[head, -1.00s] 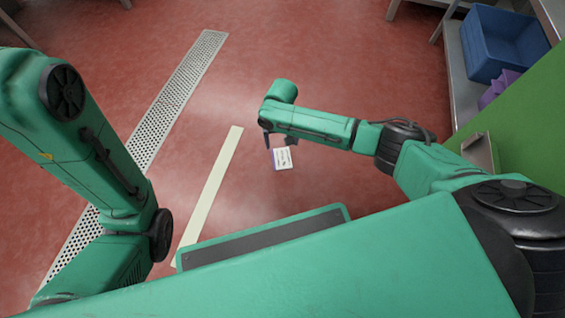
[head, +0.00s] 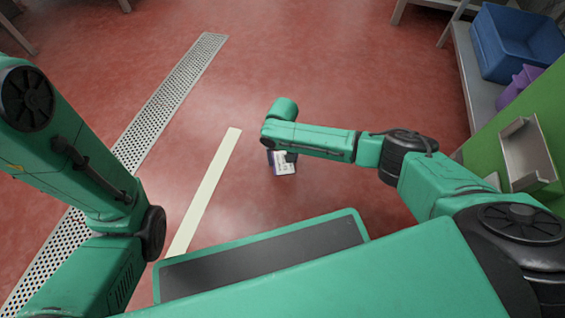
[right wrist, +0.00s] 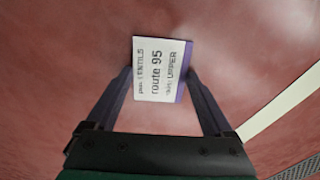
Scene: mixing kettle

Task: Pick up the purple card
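The card (head: 283,169) is white with a purple edge strip and dark print. It appears to lie on the red floor, partly covered by my right gripper in the head view. My right gripper (right wrist: 158,72) is open, with one dark finger by each side of the card. The fingertips are very near its edges; I cannot tell if they touch. In the head view the right gripper (head: 281,156) points down over the card. My left gripper is not in view.
A pale strip (head: 205,190) and a metal drain grate (head: 170,100) run along the floor to the left. At right are a blue bin (head: 515,42), a purple container (head: 518,86) and a green panel with a metal holder (head: 528,155). Floor around the card is clear.

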